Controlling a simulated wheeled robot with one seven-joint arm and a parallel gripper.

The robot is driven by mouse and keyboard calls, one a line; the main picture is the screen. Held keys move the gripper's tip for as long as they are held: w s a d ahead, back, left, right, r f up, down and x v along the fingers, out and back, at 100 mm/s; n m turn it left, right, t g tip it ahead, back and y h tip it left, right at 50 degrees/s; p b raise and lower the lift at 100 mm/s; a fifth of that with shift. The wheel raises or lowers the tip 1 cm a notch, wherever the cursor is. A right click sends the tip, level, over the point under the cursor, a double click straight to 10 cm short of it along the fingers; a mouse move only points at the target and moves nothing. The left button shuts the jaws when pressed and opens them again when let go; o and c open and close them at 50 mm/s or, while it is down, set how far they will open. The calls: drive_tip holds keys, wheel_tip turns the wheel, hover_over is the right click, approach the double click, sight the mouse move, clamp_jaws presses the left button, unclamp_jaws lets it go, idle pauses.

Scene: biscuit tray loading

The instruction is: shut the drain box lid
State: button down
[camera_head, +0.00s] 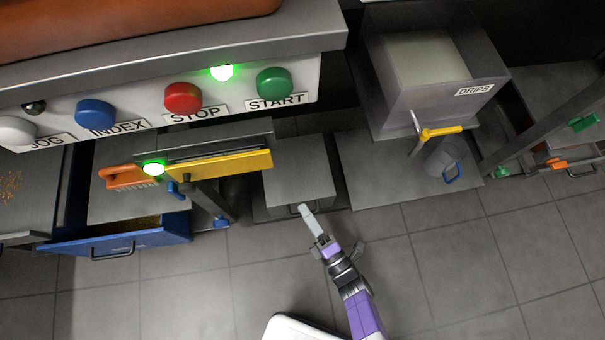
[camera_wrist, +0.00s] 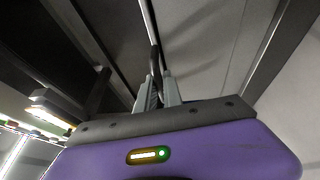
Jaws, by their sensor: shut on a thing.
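The drain box lid (camera_head: 300,172) is a flat grey panel with a small bar handle along its front edge, low down in the middle of the head view. A dark box rim (camera_head: 340,190) shows around it. I cannot tell from this angle how far the lid is raised. My gripper (camera_head: 306,210) is at the front edge, shut on the lid's handle. In the wrist view my gripper's fingers (camera_wrist: 158,92) close around a thin dark bar, the handle (camera_wrist: 154,62). The fingers partly hide the handle.
A grey bin marked DRIPS (camera_head: 430,85) stands on a platform to the right, beside a yellow-handled tool (camera_head: 440,132) and a clear cup (camera_head: 445,158). A blue drawer (camera_head: 120,240) stands open on the left. The button panel (camera_head: 220,95) overhangs. The tiled floor in front is clear.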

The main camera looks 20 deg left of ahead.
drive_tip(key=shift+w+r, duration=0.1)
drive_tip(key=shift+w, duration=0.05)
drive_tip(key=c, duration=1.8)
unclamp_jaws()
drive_tip(key=shift+o, duration=0.2)
drive_tip(key=p+v, duration=0.2)
drive_tip(key=v, duration=0.5)
drive_tip(key=shift+s+d, duration=0.25)
drive_tip(key=shift+d, duration=0.05)
